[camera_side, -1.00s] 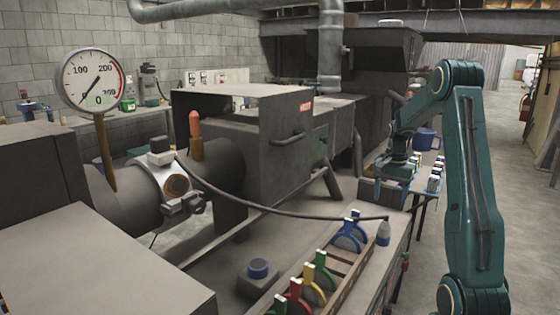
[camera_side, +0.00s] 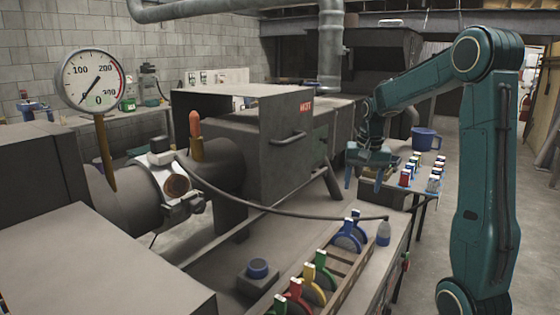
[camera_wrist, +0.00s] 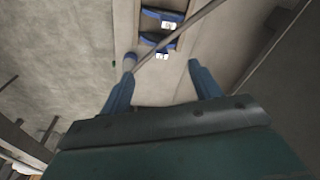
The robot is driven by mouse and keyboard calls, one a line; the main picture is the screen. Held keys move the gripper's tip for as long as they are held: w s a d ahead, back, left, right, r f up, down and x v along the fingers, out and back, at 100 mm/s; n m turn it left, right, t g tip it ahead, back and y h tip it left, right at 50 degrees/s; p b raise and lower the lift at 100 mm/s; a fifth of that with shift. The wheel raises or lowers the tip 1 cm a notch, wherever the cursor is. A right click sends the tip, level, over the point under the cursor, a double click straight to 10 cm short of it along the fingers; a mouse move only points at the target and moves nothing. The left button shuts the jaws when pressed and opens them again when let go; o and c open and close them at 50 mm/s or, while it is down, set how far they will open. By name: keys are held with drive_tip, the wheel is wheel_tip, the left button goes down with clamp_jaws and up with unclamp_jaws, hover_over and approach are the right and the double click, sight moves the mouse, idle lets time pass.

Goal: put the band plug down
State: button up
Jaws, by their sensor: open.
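My gripper (camera_side: 368,184) hangs open and empty above the far end of the bench, pointing down; its two blue fingers stand apart in the wrist view (camera_wrist: 162,72). A dark cable (camera_side: 290,213) runs from the clamp band (camera_side: 178,185) on the barrel to the bench's right edge. It also crosses the wrist view (camera_wrist: 185,25). Its end lies by a small blue-and-grey upright piece (camera_side: 384,233), seen near the left fingertip in the wrist view (camera_wrist: 130,58). I cannot tell whether this piece is the band plug. No plug is between the fingers.
A rack (camera_side: 345,265) holds blue, green, yellow and red pieces along the bench. A grey housing marked HOT (camera_side: 245,140) stands left of my gripper. A round gauge (camera_side: 92,80) is at left. A blue mug (camera_side: 424,139) and small coloured items stand on a table behind.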

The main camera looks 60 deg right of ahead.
drive_tip(key=a+r+n+t, duration=0.1)
drive_tip(key=a+r+n, duration=0.25)
drive_tip(key=a, duration=0.55)
drive_tip(key=s+a+n+t, duration=0.1)
drive_tip(key=s+a+n, duration=0.2)
drive_tip(key=a, duration=0.3)
drive_tip(key=s+a+r+n+t, duration=0.1)
drive_tip(key=s+a+n, duration=0.2)
drive_tip(key=a, duration=0.3)
drive_tip(key=s+a+n+t+y, duration=0.1)
drive_tip(key=s+a+n, duration=0.2)
drive_tip(key=a, duration=0.3)
drive_tip(key=shift+s+a+r+n, duration=0.25)
drive_tip(key=shift+s+a+n, duration=0.1)
drive_tip(key=shift+s, duration=0.4)
